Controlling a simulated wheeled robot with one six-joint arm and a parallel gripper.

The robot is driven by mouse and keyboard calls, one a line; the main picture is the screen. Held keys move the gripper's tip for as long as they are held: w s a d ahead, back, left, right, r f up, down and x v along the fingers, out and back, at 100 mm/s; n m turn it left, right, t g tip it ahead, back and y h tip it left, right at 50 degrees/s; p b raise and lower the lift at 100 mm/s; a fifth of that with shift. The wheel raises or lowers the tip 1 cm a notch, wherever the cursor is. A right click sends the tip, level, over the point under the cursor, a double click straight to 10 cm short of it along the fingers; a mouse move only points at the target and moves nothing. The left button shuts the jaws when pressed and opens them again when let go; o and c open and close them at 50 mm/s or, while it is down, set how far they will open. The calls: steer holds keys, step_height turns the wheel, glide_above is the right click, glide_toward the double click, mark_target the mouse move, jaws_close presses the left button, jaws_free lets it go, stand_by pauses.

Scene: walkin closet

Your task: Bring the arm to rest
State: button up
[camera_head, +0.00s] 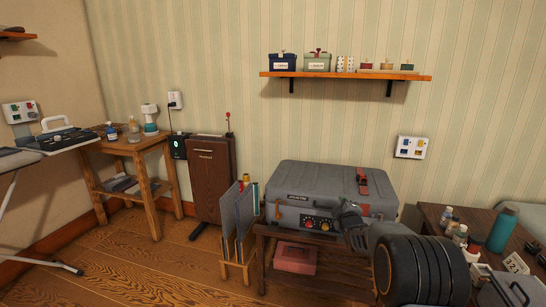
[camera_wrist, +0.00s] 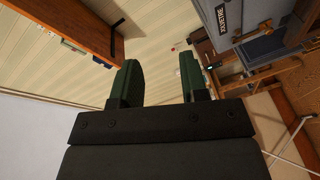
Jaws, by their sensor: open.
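My gripper (camera_wrist: 160,78) shows in the wrist view with its two dark green fingers wide apart and nothing between them. In the head view my arm rises at the lower right, and my gripper (camera_head: 352,222) is in front of the right part of a grey case (camera_head: 300,180). The fingertips are small and dark there, and I cannot tell whether they touch the case. In the wrist view the grey case (camera_wrist: 235,15) is at the upper right, apart from the fingers.
The case stands on a wooden bench (camera_head: 262,245) with a red box (camera_head: 295,257) below. A wall shelf (camera_head: 345,75) holds boxes and small items. A dark table (camera_head: 432,213) with bottles is at right, a wooden side table (camera_head: 140,145) at left.

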steer(key=s+a+r+m+g+p, duration=0.2)
steer(key=s+r+m+g+p, duration=0.3)
steer(key=s+r, duration=0.4)
steer(key=s+a+r+m+g+p, duration=0.2)
steer(key=s+a+r+m+p, duration=0.1)
steer(key=s+r+p, duration=0.55)
steer(key=s+a+r+m+g+p, duration=0.1)
steer(key=s+r+m+g+p, duration=0.1)
steer(key=s, duration=0.9)
steer(key=s+a+r+m+g+p, duration=0.2)
steer(key=s+p, duration=0.4)
steer(key=s, duration=0.5)
steer(key=r+m+g, duration=0.1)
steer(key=g, duration=0.1)
steer(key=shift+s+a+m+g+y+p, duration=0.15)
steer(key=shift+a+m+g+y+p, duration=0.15)
steer(key=shift+m+g, duration=0.1)
steer(key=shift+c, duration=0.6)
